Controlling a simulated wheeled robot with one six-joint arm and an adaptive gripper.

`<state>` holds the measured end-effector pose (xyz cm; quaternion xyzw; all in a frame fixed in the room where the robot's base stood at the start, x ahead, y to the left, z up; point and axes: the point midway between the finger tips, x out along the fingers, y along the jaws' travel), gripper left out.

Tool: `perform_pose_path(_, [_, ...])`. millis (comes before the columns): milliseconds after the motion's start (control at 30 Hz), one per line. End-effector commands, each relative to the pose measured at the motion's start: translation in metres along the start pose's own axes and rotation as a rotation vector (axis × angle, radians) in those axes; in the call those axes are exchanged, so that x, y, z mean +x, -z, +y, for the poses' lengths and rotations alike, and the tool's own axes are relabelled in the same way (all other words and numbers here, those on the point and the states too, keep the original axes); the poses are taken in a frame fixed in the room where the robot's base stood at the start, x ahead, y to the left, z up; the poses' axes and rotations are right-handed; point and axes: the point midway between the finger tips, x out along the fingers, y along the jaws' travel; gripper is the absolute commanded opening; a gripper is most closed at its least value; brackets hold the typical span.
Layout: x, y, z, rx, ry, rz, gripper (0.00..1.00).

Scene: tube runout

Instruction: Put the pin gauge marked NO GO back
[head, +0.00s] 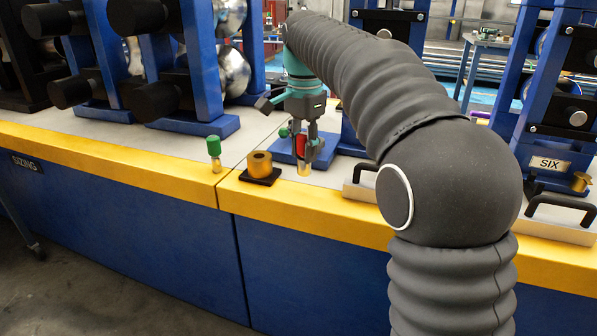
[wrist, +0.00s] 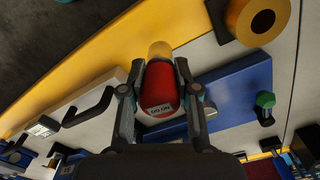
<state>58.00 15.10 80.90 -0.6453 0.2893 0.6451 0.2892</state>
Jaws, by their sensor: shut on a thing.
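My gripper (head: 306,140) is shut on a red-handled pin gauge (head: 301,146) and holds it upright, brass end down, above the bench near its front edge. In the wrist view the red handle (wrist: 160,92) sits between the two fingers, with a small white label that appears to read NO GO. Its brass end (wrist: 160,50) points away from the wrist. A green-topped pin gauge (head: 214,147) stands upright on the bench to the left. Between them is a brass ring (head: 259,163) with a dark bore, on a black base; it also shows in the wrist view (wrist: 240,15).
A blue plate (wrist: 238,80) with a green-topped piece (wrist: 265,101) lies close behind my gripper. A black handle (head: 362,172) is just right of it. Blue roller stands (head: 203,75) rise at the left. The yellow front edge (head: 110,160) is clear.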

Motion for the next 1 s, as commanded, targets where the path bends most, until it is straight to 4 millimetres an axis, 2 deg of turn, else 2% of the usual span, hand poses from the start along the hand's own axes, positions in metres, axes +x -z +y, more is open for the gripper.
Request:
perform_pose_path(133, [0.006,-0.011,-0.003,0.0,0.001,0.0,0.0])
perform_pose_path(500, [0.04,-0.012,-0.003,0.001,-0.001,0.0,0.0])
perform_pose_path(900, [0.046,-0.011,-0.003,0.0,0.001,0.0,0.0])
perform_pose_path(933, [0.045,-0.011,-0.003,0.0,0.0,0.0,0.38])
perform_pose_path(1000, [0.045,-0.011,-0.003,0.0,0.0,0.0,0.55])
